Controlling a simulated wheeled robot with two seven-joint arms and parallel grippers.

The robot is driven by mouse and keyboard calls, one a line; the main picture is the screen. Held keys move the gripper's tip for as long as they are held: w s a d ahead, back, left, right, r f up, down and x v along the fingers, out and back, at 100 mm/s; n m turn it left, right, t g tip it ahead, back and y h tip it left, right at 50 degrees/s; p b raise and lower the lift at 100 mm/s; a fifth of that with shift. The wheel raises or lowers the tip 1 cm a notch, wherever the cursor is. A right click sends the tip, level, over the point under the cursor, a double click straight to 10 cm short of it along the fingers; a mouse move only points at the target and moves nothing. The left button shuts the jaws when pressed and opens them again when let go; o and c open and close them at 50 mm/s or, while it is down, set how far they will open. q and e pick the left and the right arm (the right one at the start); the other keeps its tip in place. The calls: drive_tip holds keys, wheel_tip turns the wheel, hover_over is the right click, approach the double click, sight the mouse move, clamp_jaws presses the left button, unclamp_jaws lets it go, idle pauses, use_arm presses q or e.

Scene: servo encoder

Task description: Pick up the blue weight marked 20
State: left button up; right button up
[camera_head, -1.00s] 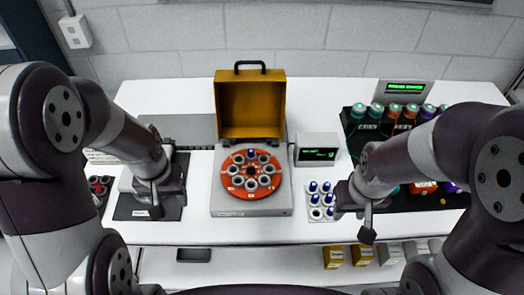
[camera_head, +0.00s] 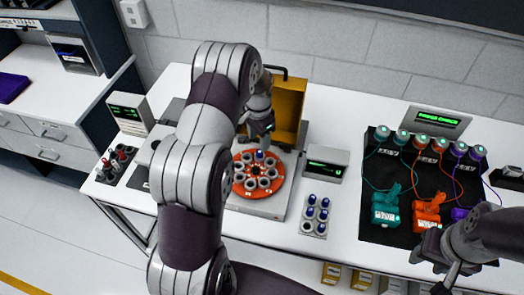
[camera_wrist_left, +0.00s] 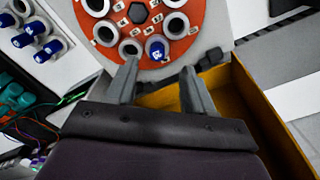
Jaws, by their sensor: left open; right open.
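One blue-topped weight (camera_head: 259,155) stands upright in a hole of the red-orange round carousel (camera_head: 240,190). In the left wrist view this blue weight (camera_wrist_left: 156,48) sits at the carousel's near rim, just beyond and between my left fingertips; its marking is too small to read. My left gripper (camera_wrist_left: 158,68) is open and empty, apart from the weight. In the head view my left gripper (camera_head: 260,132) is over the back of the carousel. Several more blue-topped weights (camera_head: 318,207) stand in a small rack at right.
A yellow open lid (camera_head: 288,105) stands right behind the carousel, close to my left gripper. A grey display box (camera_head: 326,163) is to its right. A black mat (camera_head: 385,233) with coloured bottles and wired clips lies further right. A red-topped set (camera_head: 116,160) is at left.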

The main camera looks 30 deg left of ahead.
sight(259, 151)
use_arm(q)
drive_tip(key=shift+s+d+f+p, duration=0.1)
drive_tip(key=shift+d+f+p, duration=0.15)
drive_tip(key=shift+f+p, duration=0.35)
drive_tip(key=shift+d+f+p, duration=0.25)
drive_tip(key=shift+f+p, duration=0.3)
drive_tip(key=shift+p, duration=0.05)
drive_tip(key=f, duration=0.2)
drive_tip(key=shift+a+f, duration=0.3)
drive_tip(key=shift+a, duration=0.05)
drive_tip(key=shift+a+f, duration=0.1)
drive_tip(key=shift+f, duration=0.05)
drive_tip(key=c, duration=0.3)
drive_tip(key=shift+d, duration=0.25)
drive_tip(key=c, duration=0.5)
clamp_jaws()
drive_tip(key=shift+a, duration=0.15)
